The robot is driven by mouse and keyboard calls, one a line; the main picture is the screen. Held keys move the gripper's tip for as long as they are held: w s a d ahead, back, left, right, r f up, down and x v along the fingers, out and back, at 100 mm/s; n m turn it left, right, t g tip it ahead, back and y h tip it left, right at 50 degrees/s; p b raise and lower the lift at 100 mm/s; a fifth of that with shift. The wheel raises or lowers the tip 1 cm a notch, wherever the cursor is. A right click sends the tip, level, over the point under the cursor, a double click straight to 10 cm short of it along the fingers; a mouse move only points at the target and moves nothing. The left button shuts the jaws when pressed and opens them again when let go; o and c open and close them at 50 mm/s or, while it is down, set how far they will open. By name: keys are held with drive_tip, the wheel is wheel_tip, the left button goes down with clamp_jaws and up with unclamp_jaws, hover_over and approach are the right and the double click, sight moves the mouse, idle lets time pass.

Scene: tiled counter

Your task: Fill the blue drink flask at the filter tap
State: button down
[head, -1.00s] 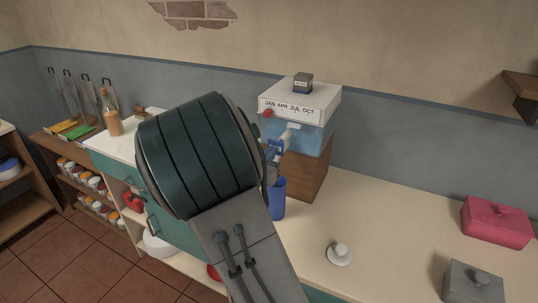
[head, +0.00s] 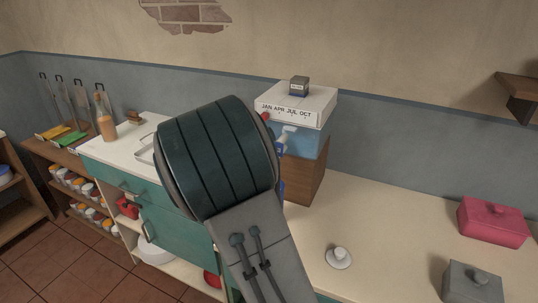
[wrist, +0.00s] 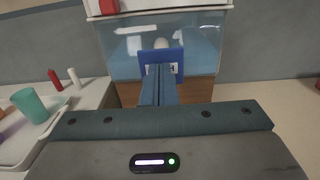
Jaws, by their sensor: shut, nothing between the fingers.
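The filter tap dispenser has a clear, water-filled tank (head: 312,141) under a white lid (head: 297,105) and stands on a wooden block. Its pale spout (head: 288,131) is at the front. A blue paddle (wrist: 147,58) with a light label hangs at the tap in the wrist view. The blue drink flask (head: 281,188) shows only as a sliver below the tap; my arm hides the rest. My gripper (wrist: 160,70) is shut and empty, its fingertips in front of the paddle. I cannot tell whether they touch it.
Right of the dispenser are a white knobbed lid (head: 339,258), a pink box (head: 493,222) and a grey box (head: 473,285). A tray with a green cup (wrist: 38,105) lies to the left. The counter between the dispenser and pink box is clear.

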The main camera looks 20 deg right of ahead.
drive_tip(key=v, duration=1.4)
drive_tip(key=shift+s, duration=0.1)
